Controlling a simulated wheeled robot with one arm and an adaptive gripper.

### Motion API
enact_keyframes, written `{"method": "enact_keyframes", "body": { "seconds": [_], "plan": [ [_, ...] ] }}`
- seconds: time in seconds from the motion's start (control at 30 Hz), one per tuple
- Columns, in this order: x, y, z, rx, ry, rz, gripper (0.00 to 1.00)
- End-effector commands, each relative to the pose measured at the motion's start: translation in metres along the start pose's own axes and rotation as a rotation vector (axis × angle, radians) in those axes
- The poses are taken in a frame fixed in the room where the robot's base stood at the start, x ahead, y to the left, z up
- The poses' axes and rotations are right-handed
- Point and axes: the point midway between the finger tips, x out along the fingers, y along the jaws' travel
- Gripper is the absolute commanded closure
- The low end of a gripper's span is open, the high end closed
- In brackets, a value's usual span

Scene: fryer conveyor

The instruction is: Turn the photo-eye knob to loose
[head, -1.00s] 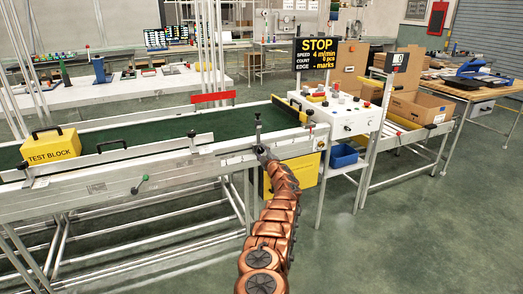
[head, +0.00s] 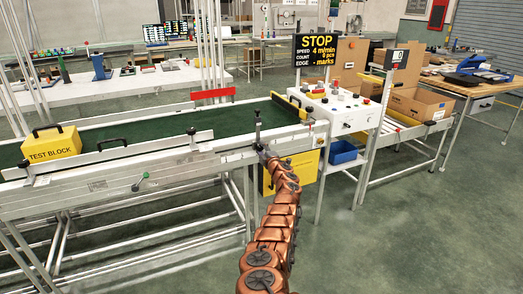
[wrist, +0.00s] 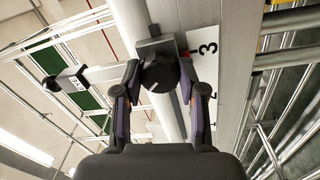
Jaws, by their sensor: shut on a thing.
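A black round knob (wrist: 160,74) sits on a dark block in the wrist view, beside a white scale plate (wrist: 204,50) with the numbers 3 and 2 and a small red mark. My gripper (wrist: 160,88) has one finger on each side of this knob and is shut on it. In the head view my gripper (head: 264,153) is at the front rail of the conveyor (head: 225,146), just below a black-topped post. The knob is hidden there by my arm and gripper. I cannot read a loose marking or the knob's turn angle.
A yellow test block (head: 52,146) stands on the green belt at the left. A STOP display (head: 317,50) shows 4 m/min, 0 pcs and no edge marks. A control box (head: 345,115) and blue bin (head: 343,153) stand right of my arm. The front floor is clear.

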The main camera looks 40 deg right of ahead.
Motion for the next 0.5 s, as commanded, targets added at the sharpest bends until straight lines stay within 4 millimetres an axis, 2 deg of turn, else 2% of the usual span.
{"method": "enact_keyframes", "body": {
  "seconds": [0.1,0.13,0.37,0.5],
  "plan": [
    [0.0008,0.0008,-0.0018,0.001,0.003,0.001,0.94],
    [0.0008,0.0008,-0.0018,0.001,0.003,0.001,0.57],
    [0.0002,0.0005,-0.0004,0.001,0.001,0.001,0.34],
    [0.0000,0.0005,0.0002,0.001,0.000,0.001,0.34]
  ]
}}
